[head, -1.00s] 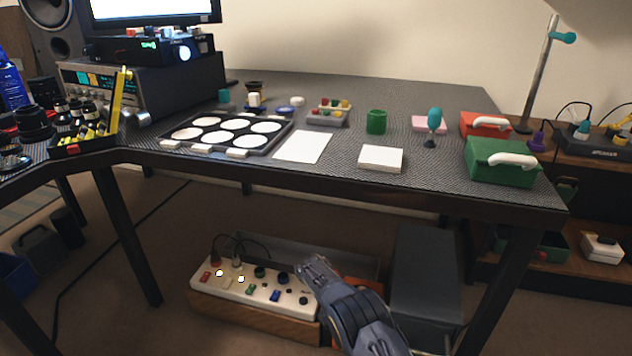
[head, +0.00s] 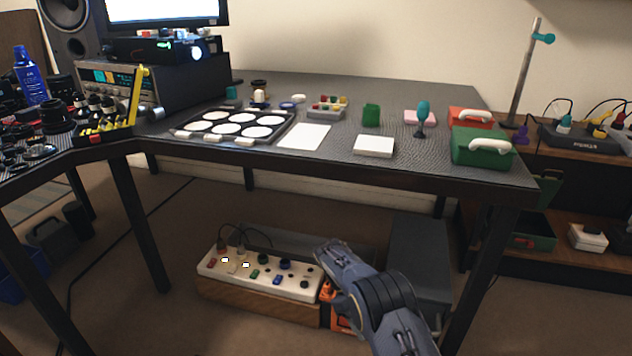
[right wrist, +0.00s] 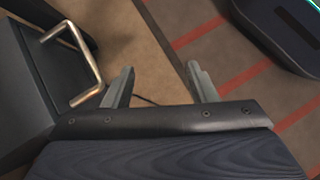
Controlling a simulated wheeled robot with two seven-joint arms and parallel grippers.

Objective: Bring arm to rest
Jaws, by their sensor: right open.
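My right arm comes up from the bottom of the head view, below the table's front edge. Its gripper (head: 330,252) is in front of the power strip's right end, and the head view does not show its fingers clearly. In the right wrist view the two fingers of my right gripper (right wrist: 162,88) are apart with nothing between them, above the brown floor (right wrist: 165,50). My left gripper is not in view.
The dark table (head: 400,172) holds a tray of white discs (head: 185,135), a white box (head: 373,146) and a green case (head: 480,150). Beneath it are a power strip (head: 262,272) on a wooden block and a grey box (head: 418,250). A metal handle (right wrist: 88,62) is close to the right gripper's left finger.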

